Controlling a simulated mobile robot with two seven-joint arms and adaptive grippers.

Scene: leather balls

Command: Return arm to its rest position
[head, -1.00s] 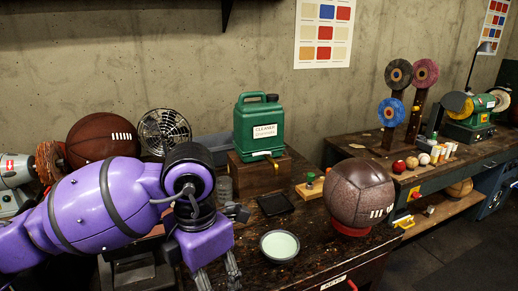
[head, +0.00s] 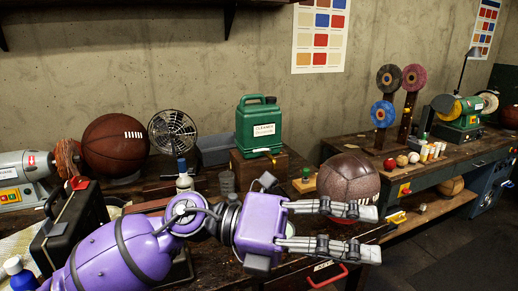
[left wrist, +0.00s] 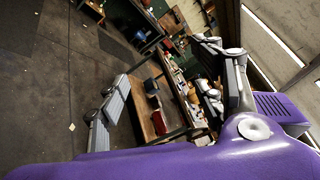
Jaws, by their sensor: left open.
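My left arm comes in from the lower left of the head view, purple with black bands. My left gripper (head: 368,232) is open, with its two grey fingers apart and pointing right, and nothing between them. It is above the front of the workbench, and the upper finger overlaps the lower part of the brown leather ball (head: 347,178) in the picture. Whether it touches the ball I cannot tell. In the left wrist view the fingers (left wrist: 165,92) are also spread, with a far bench and floor beyond. My right gripper is not in view.
A basketball (head: 115,145), a fan (head: 173,132) and a green cleaner can (head: 259,126) stand at the back of the bench. A black case (head: 72,225) stands at the left. A second bench (head: 440,165) holds a grinder (head: 462,115). Dark floor (head: 455,245) at the right is clear.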

